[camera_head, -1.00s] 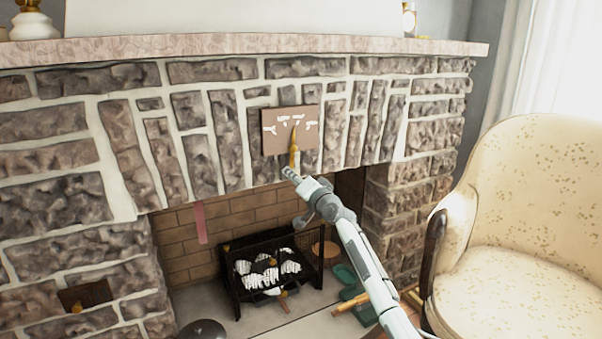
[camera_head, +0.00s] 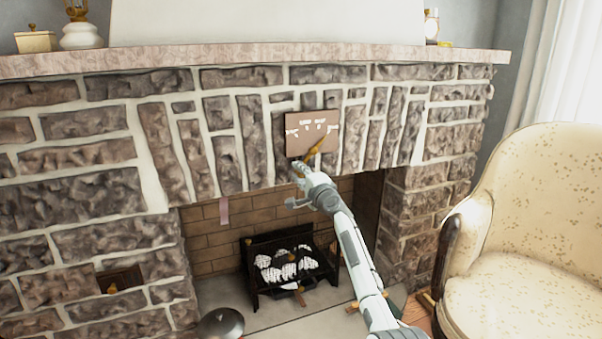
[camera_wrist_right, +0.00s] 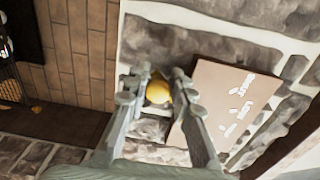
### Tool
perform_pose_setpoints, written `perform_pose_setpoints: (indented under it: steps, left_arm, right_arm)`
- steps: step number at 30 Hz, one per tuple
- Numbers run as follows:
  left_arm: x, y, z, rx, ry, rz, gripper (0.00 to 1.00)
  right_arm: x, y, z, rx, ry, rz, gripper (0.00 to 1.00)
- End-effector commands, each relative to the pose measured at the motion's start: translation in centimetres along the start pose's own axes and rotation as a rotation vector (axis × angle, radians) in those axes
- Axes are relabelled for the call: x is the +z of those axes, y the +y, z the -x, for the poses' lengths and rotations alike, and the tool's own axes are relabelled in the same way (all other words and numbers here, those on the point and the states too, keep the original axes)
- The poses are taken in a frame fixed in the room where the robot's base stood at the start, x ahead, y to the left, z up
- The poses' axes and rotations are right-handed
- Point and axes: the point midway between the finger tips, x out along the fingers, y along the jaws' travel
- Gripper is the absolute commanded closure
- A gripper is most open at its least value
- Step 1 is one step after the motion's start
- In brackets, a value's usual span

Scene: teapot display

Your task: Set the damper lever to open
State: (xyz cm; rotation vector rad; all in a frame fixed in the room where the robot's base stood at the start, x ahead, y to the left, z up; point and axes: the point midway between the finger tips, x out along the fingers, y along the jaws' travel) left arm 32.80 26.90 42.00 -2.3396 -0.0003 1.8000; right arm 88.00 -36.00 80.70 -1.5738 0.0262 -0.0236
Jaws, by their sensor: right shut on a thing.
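The damper lever (camera_head: 314,149) is a brass piece on a brown plate (camera_head: 305,125) with white markings, set on the stone fireplace front above the opening. The lever slants, its upper tip to the right of its lower end. My right gripper (camera_head: 299,167) is at the lever's lower end. In the right wrist view, the yellow lever knob (camera_wrist_right: 158,90) sits between the two fingers of my right gripper (camera_wrist_right: 157,82), which is shut on it. The plate (camera_wrist_right: 225,103) is just to the right there. My left gripper is not in view.
A stone mantel (camera_head: 230,53) runs above the plate. Below is the firebox with a black grate (camera_head: 262,290) holding white-striped logs. A pale strip (camera_head: 223,210) hangs at the opening's left. A cream armchair (camera_head: 520,220) stands at the right, near my right arm.

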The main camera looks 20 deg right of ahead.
Motion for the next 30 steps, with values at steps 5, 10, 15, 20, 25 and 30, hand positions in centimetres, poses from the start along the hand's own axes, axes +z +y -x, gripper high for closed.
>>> perform_pose_setpoints:
  steps: [5, 10, 15, 20, 25, 30]
  left_arm:
    - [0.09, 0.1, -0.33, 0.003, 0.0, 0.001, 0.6]
    - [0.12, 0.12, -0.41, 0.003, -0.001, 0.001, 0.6]
    - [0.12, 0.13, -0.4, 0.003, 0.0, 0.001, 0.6]
    - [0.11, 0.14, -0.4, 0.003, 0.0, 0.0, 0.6]
    - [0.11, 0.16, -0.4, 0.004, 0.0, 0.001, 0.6]
    - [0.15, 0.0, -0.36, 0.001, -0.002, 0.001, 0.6]
  right_arm:
    - [-0.8, -0.65, 0.04, -0.01, 0.015, -0.018, 1.0]
    - [-0.84, -0.64, 0.05, -0.01, 0.016, -0.019, 1.0]
    - [-0.87, -0.64, 0.06, -0.01, 0.016, -0.018, 1.0]
    - [-0.81, -0.59, 0.06, -0.009, 0.014, -0.017, 0.59]
    - [-0.44, -0.37, 0.03, -0.005, 0.009, -0.017, 0.56]
    - [-0.24, -0.24, 0.15, -0.004, 0.005, -0.017, 0.56]
